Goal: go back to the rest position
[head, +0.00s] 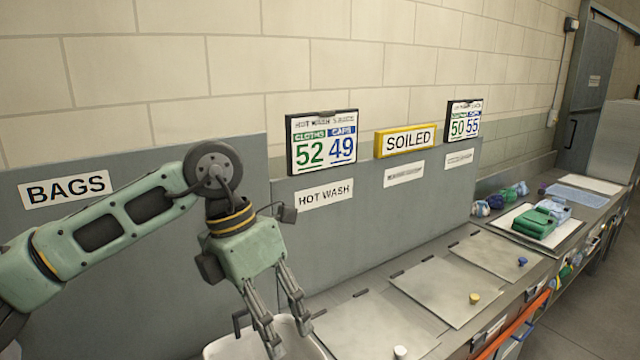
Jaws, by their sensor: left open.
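My left gripper (288,338) hangs from my green left arm, which comes in from the left. Its two fingers point down and stand apart, with nothing seen between them. They are in front of or over a white basin (222,348) at the bottom edge; I cannot tell how far above it. My right gripper is out of view.
A grey bench carries several metal lids with knobs, such as the yellow knob (474,298). A green folded stack (535,222) lies on a white board at the right. A grey back panel (370,225) with signs stands behind. Floor is clear at far right.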

